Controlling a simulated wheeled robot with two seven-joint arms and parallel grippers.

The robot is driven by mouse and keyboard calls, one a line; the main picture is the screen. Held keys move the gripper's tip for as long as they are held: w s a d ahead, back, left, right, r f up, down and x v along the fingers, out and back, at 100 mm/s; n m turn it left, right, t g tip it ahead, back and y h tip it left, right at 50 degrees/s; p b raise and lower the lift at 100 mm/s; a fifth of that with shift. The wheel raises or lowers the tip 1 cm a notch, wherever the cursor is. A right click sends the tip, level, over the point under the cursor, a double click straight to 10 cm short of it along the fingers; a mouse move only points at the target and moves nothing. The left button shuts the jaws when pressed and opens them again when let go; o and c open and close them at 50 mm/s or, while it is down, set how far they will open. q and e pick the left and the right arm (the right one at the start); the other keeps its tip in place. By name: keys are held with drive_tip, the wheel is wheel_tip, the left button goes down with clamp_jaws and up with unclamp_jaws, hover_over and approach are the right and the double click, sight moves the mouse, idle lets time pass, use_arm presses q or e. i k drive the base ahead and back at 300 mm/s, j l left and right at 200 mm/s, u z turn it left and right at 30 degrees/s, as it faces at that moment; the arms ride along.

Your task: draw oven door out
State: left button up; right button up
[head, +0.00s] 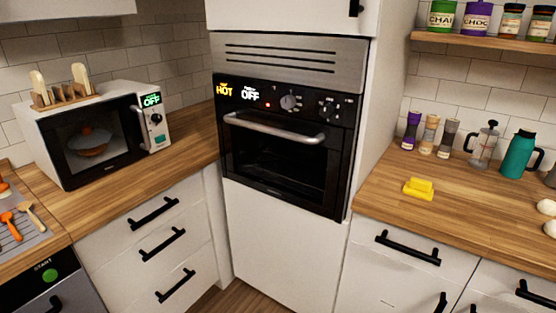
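The black built-in oven (282,145) stands in a tall white cabinet at the middle of the head view. Its door (275,169) is shut, with a dark glass window and a curved silver bar handle (273,130) across its top. Above the door, the control panel (285,101) shows "HOT" and "OFF" in yellow and white, a small red light and knobs. Neither of my grippers shows in this view.
A white microwave (93,133) stands on the left wooden counter (155,178). Drawers with black handles lie below both counters. Nothing blocks the oven's front.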

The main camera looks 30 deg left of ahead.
sight(307, 131)
drive_tip(key=u, duration=0.85)
